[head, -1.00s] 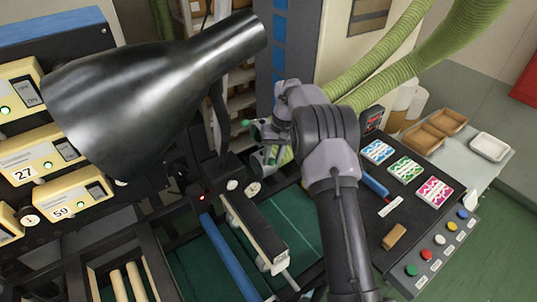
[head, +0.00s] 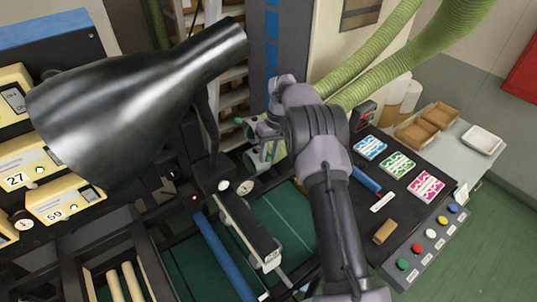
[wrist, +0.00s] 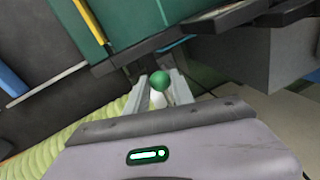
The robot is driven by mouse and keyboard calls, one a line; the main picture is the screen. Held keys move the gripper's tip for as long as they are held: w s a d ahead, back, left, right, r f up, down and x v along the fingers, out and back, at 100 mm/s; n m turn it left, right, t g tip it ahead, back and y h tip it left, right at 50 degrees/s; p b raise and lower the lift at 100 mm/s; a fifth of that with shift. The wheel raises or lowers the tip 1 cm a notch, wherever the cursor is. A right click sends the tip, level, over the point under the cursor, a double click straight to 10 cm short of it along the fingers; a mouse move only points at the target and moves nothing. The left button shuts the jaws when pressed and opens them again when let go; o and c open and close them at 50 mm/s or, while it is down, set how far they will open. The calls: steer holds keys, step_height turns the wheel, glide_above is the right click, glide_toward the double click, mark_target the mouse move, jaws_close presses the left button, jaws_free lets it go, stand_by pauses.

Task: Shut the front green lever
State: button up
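A green ball knob (wrist: 160,80) on a pale stem, the end of a lever, shows in the wrist view between the two fingers of my gripper (wrist: 160,92). The fingers stand apart on either side of the knob and stem, with a narrow gap at the left finger. I cannot tell whether the right finger touches it. In the head view a green knob (head: 239,121) shows just left of my gripper (head: 250,129), beside the machine. A further green part (head: 268,157) shows below, partly hidden. My arm hides much of this area.
A large black cone (head: 125,110) fills the left foreground. A black panel (head: 400,220) with coloured cards and a button box (head: 428,245) lies to the right. Green ribbed hoses (head: 370,75) run behind my arm. A blue bar (head: 224,255) and green bed lie below.

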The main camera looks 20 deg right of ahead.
steer(key=o, duration=0.4)
steer(key=shift+w+d, duration=0.1)
steer(key=d+r+p, duration=0.3)
steer(key=r, duration=1.4)
steer(key=shift+w+d, duration=0.15)
steer(key=shift+w, duration=0.05)
